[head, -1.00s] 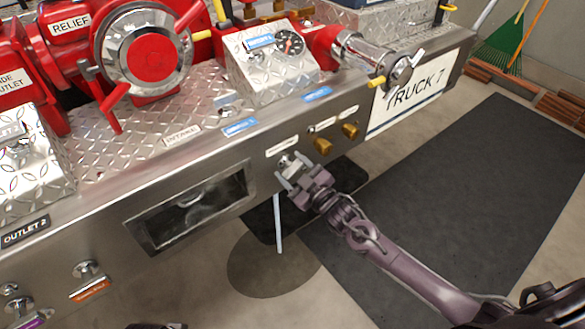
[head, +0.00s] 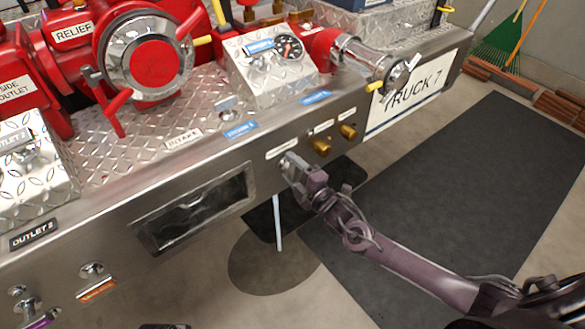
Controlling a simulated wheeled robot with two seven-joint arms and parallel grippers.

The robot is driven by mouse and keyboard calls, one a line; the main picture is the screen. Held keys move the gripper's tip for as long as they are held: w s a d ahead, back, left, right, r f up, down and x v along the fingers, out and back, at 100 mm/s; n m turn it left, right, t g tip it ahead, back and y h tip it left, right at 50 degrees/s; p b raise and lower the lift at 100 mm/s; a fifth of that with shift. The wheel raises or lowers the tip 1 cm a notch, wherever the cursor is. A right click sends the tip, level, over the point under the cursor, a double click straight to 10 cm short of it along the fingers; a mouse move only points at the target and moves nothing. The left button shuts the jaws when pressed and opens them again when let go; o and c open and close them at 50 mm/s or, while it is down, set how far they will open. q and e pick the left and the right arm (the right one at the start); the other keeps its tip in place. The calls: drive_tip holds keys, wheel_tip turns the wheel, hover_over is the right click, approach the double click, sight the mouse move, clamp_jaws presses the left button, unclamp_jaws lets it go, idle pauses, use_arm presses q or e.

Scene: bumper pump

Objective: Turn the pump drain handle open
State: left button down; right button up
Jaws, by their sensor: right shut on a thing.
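The pump drain handle (head: 286,160) is a small chrome fitting on the bumper's front face, under a white label. Only its upper edge shows; the gripper covers the rest. My right gripper (head: 292,170) comes in from the lower right and is shut on the handle. Its fingers are at the panel, and the handle's exact angle is hidden. A thin pale pipe (head: 277,222) hangs below the bumper under this spot.
The steel bumper (head: 225,165) spans the view, with a recessed window (head: 195,210) left of the handle. Two brass knobs (head: 322,147) sit right of it. Red valves (head: 145,55) stand on top. A dark mat (head: 450,170) lies on open floor at right.

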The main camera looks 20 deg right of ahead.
use_arm(q)
drive_tip(key=shift+a+f, duration=0.1)
drive_tip(key=shift+f, duration=0.55)
use_arm(e)
drive_tip(key=shift+n, duration=1.1)
use_arm(q)
drive_tip(key=shift+w, duration=0.1)
drive_tip(key=shift+f, duration=0.3)
use_arm(e)
drive_tip(key=o, duration=1)
use_arm(q)
drive_tip(key=shift+r, duration=0.15)
